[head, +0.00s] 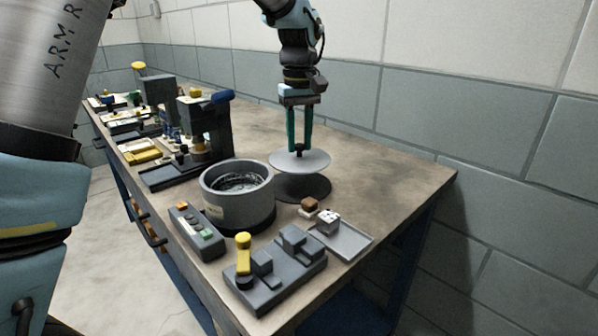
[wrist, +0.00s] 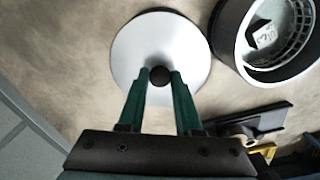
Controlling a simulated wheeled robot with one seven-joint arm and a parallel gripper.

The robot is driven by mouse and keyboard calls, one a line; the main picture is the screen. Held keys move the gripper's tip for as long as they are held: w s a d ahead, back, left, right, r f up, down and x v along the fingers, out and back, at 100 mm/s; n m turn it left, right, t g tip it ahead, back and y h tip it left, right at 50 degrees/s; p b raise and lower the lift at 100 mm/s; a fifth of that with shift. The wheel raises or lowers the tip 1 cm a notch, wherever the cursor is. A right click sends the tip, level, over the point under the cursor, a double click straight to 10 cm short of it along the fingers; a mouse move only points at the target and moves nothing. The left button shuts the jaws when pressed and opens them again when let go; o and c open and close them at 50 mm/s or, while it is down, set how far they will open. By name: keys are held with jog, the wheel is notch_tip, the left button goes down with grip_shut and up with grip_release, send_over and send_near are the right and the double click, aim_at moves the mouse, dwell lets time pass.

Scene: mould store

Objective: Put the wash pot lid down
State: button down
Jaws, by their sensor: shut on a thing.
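The wash pot lid (head: 299,162) is a pale round disc with a dark knob.
A grey fixture block (head: 283,278) with a yellow-handled piece stands in front of the pot. A small button box (head: 197,232) sits at its left. A grey tray (head: 341,243) with a pale block lies at the right. Machines (head: 207,130) fill the bench's left; bare bench (head: 380,165) lies right of the lid.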

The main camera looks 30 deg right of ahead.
aim_at(299, 156)
jog(key=shift+f+p, duration=0.3)
jog(key=shift+f, duration=2.75)
jog(key=shift+f, duration=0.1)
jog(key=c, duration=0.6)
grip_release()
notch_tip(299, 156, up, 12)
jog(key=shift+r+b, duration=0.15)
jog(key=shift+b, duration=0.35)
jog(key=shift+s+a, duration=0.1)
